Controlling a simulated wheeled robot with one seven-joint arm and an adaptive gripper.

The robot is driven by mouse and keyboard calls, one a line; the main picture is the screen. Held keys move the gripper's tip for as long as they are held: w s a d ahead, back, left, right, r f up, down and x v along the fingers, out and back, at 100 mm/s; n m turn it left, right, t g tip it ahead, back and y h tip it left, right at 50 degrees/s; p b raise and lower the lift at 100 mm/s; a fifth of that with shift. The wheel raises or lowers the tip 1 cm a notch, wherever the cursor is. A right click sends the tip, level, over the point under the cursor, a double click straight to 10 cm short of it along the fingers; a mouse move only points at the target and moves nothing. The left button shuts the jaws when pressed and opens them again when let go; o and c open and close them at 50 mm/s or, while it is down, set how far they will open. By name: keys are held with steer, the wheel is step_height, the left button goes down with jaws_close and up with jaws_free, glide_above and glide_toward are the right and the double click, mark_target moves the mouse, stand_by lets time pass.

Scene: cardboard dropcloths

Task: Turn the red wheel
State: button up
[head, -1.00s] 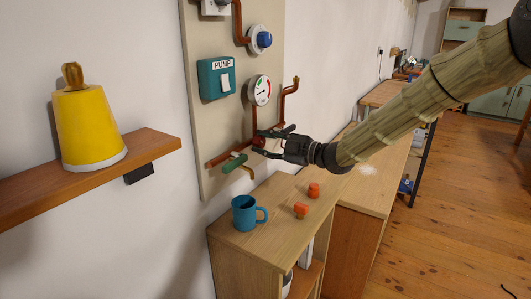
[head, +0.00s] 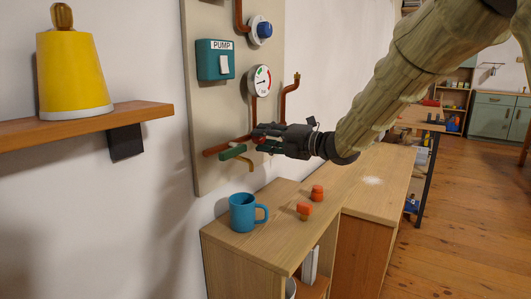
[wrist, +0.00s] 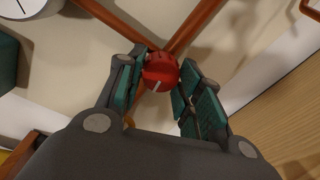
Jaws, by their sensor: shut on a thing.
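The red wheel (wrist: 160,72) sits on the copper pipes of the wall panel, with a pale mark on its face. In the wrist view it lies between the tips of my two teal-padded fingers. My gripper (wrist: 158,85) is shut on it. In the head view my gripper (head: 262,139) reaches the panel from the right, and its fingers largely hide the wheel. A green handle (head: 232,152) is just left of the gripper.
The panel (head: 215,105) also carries a teal PUMP box (head: 214,60), a gauge (head: 259,80) and a blue knob (head: 264,30). Below, a blue mug (head: 243,212) and two orange items (head: 304,210) stand on the wooden cabinet (head: 275,224). A yellow bucket-shaped object (head: 74,70) is on the left shelf.

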steer(key=n+b, duration=0.3)
steer(key=b, duration=0.1)
steer(key=n+b, duration=0.2)
steer(key=b, duration=0.2)
steer(key=shift+f+n, duration=0.4)
steer(key=n+b, duration=0.2)
steer(key=b, duration=0.2)
steer(key=shift+r+n+t+b, duration=0.1)
steer(key=shift+n+t+b, duration=0.2)
steer(key=shift+n+b, duration=0.1)
steer(key=shift+r+n+b, duration=0.1)
steer(key=shift+n+b, duration=0.2)
steer(key=shift+r, duration=0.1)
steer(key=o, duration=1)
steer(key=v, duration=1.2)
